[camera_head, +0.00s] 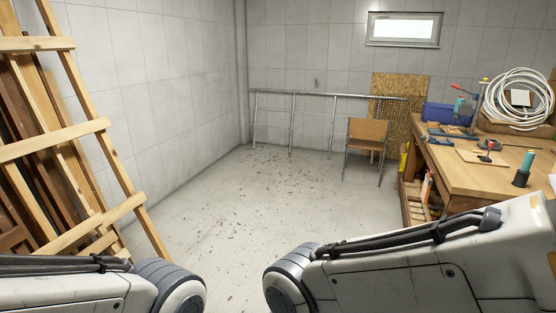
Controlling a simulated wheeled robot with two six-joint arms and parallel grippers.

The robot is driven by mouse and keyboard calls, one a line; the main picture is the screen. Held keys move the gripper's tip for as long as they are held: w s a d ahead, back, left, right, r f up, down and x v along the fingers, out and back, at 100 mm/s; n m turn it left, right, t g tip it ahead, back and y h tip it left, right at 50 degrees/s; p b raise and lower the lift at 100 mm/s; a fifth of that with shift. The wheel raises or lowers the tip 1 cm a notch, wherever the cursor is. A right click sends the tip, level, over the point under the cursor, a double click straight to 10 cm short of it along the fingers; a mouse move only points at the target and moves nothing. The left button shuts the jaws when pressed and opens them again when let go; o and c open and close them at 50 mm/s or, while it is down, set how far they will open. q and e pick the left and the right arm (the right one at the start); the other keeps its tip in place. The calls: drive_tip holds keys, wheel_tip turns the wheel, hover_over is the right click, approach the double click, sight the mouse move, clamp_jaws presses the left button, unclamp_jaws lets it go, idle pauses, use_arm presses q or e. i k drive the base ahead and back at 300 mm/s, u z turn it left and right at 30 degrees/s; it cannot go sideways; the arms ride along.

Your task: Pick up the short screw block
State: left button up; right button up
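I cannot tell for sure which item is the short screw block. A small black piece with a red top (488,146) stands at a thin light wooden board (469,157) on the workbench at the right. A teal cylinder in a black base (522,175) stands nearer on the same bench. Blue and dark tools (450,130) lie farther back, too small to make out. My two arms show at the bottom left and bottom right, apart from the bench items. Neither gripper is in view.
The wooden workbench (455,172) carries a blue crate (440,115) and a coiled white hose (493,108). A chair (367,131) and metal rail (310,94) stand at the back. Wooden ladders and planks (55,145) lean at left. The middle floor is clear except for debris.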

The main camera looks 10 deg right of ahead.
sight(432, 124)
drive_tip(key=z, duration=0.1)
drive_tip(key=i, duration=2.2)
drive_tip(key=z, duration=0.8)
drive_tip(key=i, duration=1.95)
drive_tip(key=z, duration=0.9)
drive_tip(key=i, duration=0.9)
drive_tip(key=u, duration=0.75)
drive_tip(key=i, duration=2.2)
drive_tip(key=z, duration=0.65)
